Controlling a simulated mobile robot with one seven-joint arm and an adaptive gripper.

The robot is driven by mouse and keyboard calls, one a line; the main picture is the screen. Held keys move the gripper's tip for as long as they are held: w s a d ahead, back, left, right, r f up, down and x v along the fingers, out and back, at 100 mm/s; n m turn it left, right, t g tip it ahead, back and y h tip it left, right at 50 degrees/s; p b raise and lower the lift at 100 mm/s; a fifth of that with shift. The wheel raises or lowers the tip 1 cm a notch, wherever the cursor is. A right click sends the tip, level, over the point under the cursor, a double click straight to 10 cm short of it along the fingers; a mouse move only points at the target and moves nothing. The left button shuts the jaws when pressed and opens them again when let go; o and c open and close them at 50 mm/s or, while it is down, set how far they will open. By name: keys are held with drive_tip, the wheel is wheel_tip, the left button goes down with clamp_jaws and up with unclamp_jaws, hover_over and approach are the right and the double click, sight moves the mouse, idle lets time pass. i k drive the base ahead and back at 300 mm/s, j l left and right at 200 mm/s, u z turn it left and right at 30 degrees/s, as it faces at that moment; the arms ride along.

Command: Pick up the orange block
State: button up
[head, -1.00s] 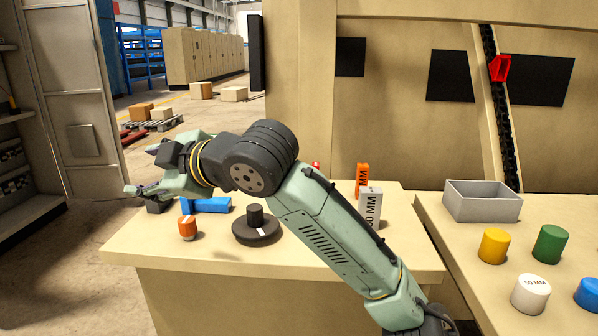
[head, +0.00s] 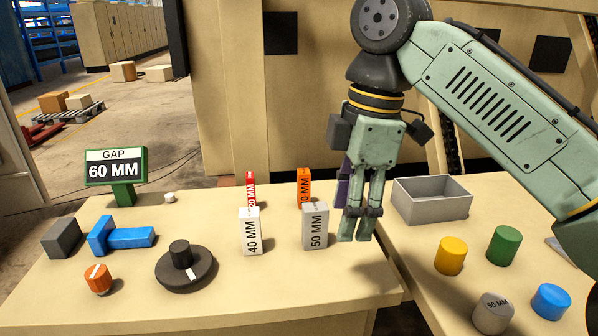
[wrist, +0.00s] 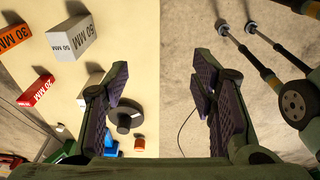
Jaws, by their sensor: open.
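The orange block (head: 304,187) stands upright on the left table, behind the grey 50 MM block (head: 315,226); its label is partly hidden. In the wrist view the orange block (wrist: 12,37) is at the upper left edge, partly cut off, outside my jaws. My gripper (head: 354,236) points down to the right of the orange and 50 MM blocks, near the table's right end. In the wrist view my gripper (wrist: 160,88) is open, with nothing between its fingers.
A red block (head: 250,190) and a white 40 MM block (head: 250,231) stand left of the orange one. A dark knobbed disc (head: 185,268), blue piece (head: 125,236) and GAP 60 MM sign (head: 114,170) are farther left. A grey bin (head: 432,203) and several coloured cylinders are right.

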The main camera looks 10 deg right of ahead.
sight(304, 174)
drive_tip(key=i, duration=1.05)
